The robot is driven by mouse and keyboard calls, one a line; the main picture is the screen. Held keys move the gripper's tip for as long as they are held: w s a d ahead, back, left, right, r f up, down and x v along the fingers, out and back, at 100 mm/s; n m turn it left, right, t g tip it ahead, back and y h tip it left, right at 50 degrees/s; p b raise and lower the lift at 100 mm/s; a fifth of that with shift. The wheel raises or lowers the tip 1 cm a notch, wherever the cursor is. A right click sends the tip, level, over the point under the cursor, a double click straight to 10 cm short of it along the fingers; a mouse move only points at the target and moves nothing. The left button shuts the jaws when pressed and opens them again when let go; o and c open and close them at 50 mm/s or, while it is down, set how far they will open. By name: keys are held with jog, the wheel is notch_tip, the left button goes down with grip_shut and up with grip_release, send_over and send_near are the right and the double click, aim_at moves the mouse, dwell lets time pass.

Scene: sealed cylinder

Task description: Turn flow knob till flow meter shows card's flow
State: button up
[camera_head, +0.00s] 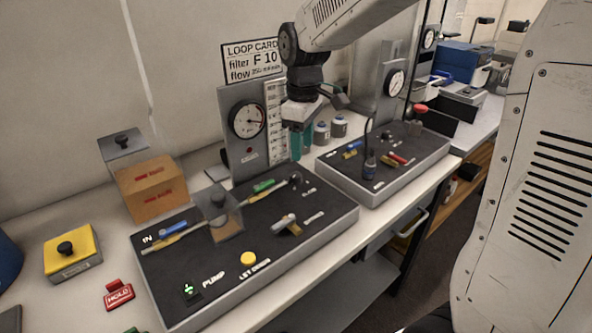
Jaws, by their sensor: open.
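The loop card (252,62) stands at the back above the near panel. It reads "filter F 10" and a flow line whose number is too small to read surely. The flow meter (277,122) looks to be the pale vertical scale beside the round gauge (247,119); its reading is not legible. A small black knob (295,179) at the back right of the near panel appears to be the flow knob. My gripper (296,128) points down above it, apart from it, and partly covers the scale's right side.
The near panel (318,222) carries valve levers, a clear box (219,217), a yellow button (248,258) and a pump switch (190,290). Bottles (339,126) stand behind. A second gauge panel (432,158) is at the right. An orange box (150,187) is at the left.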

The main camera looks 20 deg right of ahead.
aim_at(296, 175)
jog(key=w, duration=0.1)
jog(key=f, duration=0.1)
jog(key=w+n, duration=0.1)
jog(key=shift+w+a+f, duration=0.25)
jog(key=shift+w+f, duration=0.1)
jog(key=shift+f, duration=0.05)
jog(key=shift+w+f, duration=0.15)
jog(key=shift+f, duration=3.8)
jog(key=c, duration=1)
